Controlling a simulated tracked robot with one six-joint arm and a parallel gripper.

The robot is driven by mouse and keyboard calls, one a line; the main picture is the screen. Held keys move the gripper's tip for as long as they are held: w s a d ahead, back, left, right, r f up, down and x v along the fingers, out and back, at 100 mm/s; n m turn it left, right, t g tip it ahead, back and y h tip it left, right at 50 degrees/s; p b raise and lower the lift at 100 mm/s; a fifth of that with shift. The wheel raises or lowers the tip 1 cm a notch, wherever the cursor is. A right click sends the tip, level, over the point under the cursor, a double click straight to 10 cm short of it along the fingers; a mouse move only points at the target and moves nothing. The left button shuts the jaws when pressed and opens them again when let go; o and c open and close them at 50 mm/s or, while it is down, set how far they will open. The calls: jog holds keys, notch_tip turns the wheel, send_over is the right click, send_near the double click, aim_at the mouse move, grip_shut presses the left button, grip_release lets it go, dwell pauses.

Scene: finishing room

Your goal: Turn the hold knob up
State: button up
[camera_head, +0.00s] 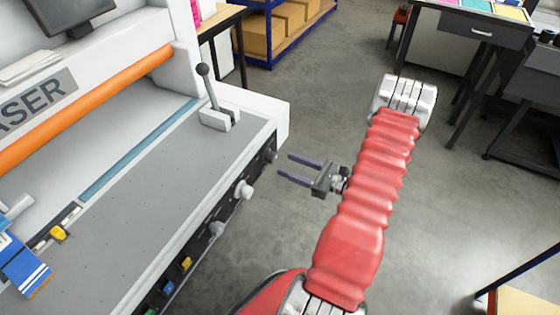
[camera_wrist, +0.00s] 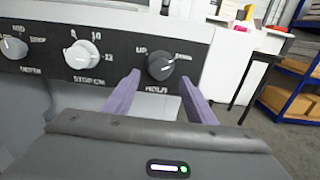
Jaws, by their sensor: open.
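The hold knob (camera_wrist: 161,66) is a dark round knob with a white mark, on the black front strip of the machine. UP is printed at its upper left and another word, seemingly DOWN, at its upper right; its mark appears to lean right. It also shows in the head view (camera_head: 271,156) near the panel's far end. My gripper (camera_head: 285,165) is open, its two purple fingers pointing at this knob from a short distance. In the wrist view my gripper (camera_wrist: 159,76) has a finger on either side of the knob, and nothing is held; contact cannot be told.
A white knob (camera_wrist: 82,54) with numbers around it sits left of the hold knob, and another white knob (camera_wrist: 14,48) further left. A black lever (camera_head: 207,85) stands on the machine top. Open grey floor (camera_head: 300,110) lies beyond the machine's right side.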

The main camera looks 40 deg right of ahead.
aim_at(275, 160)
jog(key=shift+x, duration=2.45)
